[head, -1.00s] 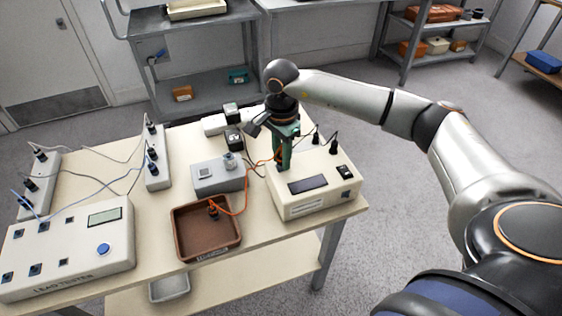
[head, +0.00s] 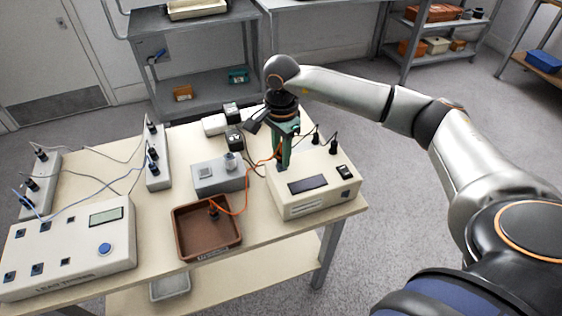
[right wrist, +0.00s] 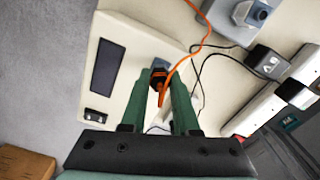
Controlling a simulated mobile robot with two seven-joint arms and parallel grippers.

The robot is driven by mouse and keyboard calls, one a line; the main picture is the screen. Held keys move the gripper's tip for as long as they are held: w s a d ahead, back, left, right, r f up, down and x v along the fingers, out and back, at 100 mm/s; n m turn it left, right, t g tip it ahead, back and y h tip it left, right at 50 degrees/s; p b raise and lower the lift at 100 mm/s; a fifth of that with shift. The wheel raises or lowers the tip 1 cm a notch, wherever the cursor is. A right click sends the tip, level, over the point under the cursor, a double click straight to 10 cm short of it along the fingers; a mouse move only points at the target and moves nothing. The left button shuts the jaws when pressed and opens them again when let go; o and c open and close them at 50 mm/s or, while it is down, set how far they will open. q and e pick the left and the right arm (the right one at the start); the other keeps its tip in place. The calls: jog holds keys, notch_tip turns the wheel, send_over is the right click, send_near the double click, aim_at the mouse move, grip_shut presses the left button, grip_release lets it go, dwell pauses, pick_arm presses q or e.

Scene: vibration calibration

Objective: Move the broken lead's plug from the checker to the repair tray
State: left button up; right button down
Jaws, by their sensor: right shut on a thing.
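The checker is a cream box (head: 320,202) with a dark display and a black switch, at the right end of the table. My right gripper (head: 284,164) points down at the checker's back left part, with its green fingers shut on the orange lead's plug (right wrist: 158,78). My left gripper is not in view.
Two black plugs with leads (head: 333,146) stand at the checker's back. A lead tester (head: 70,250) and power strips (head: 156,172) with blue and grey leads fill the table's left.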

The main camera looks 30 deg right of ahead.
jog(key=shift+r, duration=0.25)
jog(key=shift+r+p, duration=1.2)
jog(key=shift+r, duration=0.45)
jog(key=shift+a, duration=0.1)
